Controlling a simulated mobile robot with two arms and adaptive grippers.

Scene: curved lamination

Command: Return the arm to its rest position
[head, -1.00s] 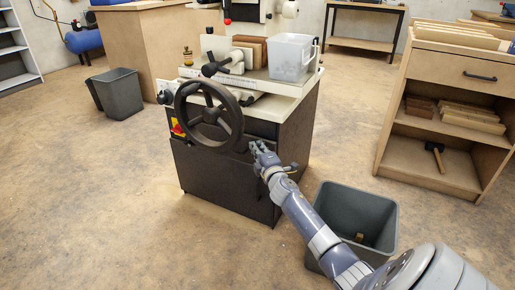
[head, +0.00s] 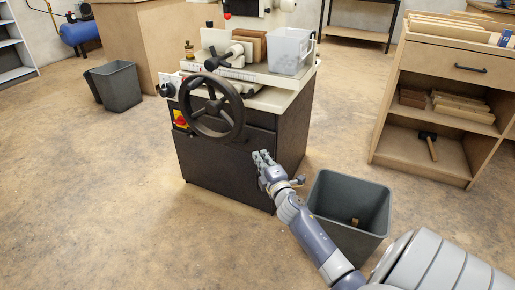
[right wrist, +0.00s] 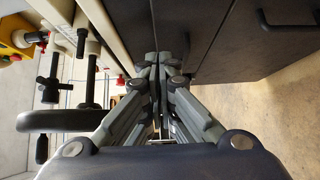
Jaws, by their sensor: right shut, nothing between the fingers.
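My right arm (head: 316,238) comes in from the lower right in the head view. Its gripper (head: 262,157) is in front of the dark machine cabinet (head: 225,165), to the right of and below the black handwheel (head: 212,107). In the right wrist view the right gripper (right wrist: 160,62) has its fingers together with nothing between them. The handwheel shows at the left of that view (right wrist: 62,120), apart from the fingers. My left gripper is not in view.
A grey bin (head: 346,212) with a small wood block (head: 354,222) in it stands close to the right arm. Another grey bin (head: 118,88) is at the left. A wooden shelf unit (head: 425,155) stands at the right. The floor at the left front is clear.

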